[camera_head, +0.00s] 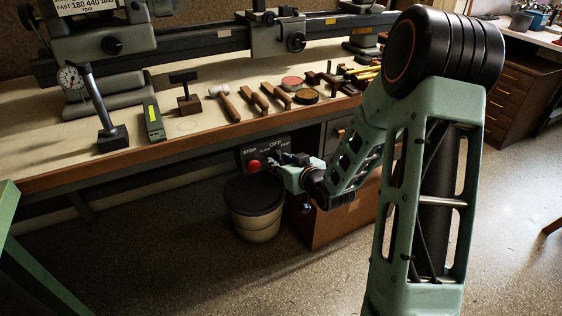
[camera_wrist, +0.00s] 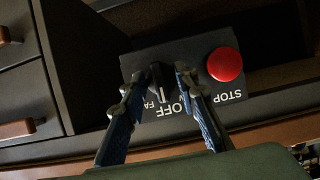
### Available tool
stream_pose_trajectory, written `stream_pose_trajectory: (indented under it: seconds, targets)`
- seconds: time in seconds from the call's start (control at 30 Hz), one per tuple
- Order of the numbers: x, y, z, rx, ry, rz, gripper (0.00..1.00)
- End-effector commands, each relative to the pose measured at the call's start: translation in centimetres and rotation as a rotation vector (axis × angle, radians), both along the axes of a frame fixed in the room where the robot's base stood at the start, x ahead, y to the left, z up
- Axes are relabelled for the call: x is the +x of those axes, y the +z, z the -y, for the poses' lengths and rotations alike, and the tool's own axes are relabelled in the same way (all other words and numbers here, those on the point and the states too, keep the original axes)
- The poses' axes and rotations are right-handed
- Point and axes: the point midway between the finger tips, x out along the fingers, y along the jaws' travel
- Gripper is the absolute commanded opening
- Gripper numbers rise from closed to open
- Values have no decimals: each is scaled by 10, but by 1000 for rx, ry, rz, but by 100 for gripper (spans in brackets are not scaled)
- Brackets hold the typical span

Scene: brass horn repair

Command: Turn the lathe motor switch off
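The lathe motor switch box (camera_head: 245,155) is a dark panel under the bench front edge. It carries a red stop button (camera_head: 254,166) and the words STOP and OFF. In the wrist view the box (camera_wrist: 140,62) appears turned over, with the red button (camera_wrist: 225,64) on the right and a black switch knob (camera_wrist: 158,74) to its left. My gripper (camera_head: 283,160) is at the box. Its fingers (camera_wrist: 160,78) stand apart on either side of the knob, with narrow gaps visible.
The bench top (camera_head: 180,127) above holds hammers, a dial gauge stand (camera_head: 98,105) and other tools in front of the lathe (camera_head: 190,45). A bin (camera_head: 254,205) and a brown box (camera_head: 330,225) stand below. Drawers (camera_wrist: 22,95) lie beside the switch box.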

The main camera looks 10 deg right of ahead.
Motion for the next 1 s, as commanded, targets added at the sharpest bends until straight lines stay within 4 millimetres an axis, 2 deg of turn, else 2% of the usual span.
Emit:
stream_pose_trajectory:
  seconds: [0.17, 0.6, 0.77, 1.0]
  targets:
    - [-5, 2, 2, 0, -1, 0, 28]
    - [-59, 26, 17, 0, -2, 1, 28]
    - [-67, 29, 18, 0, 0, 0, 28]
    - [-67, 29, 18, 0, 0, 0, 28]
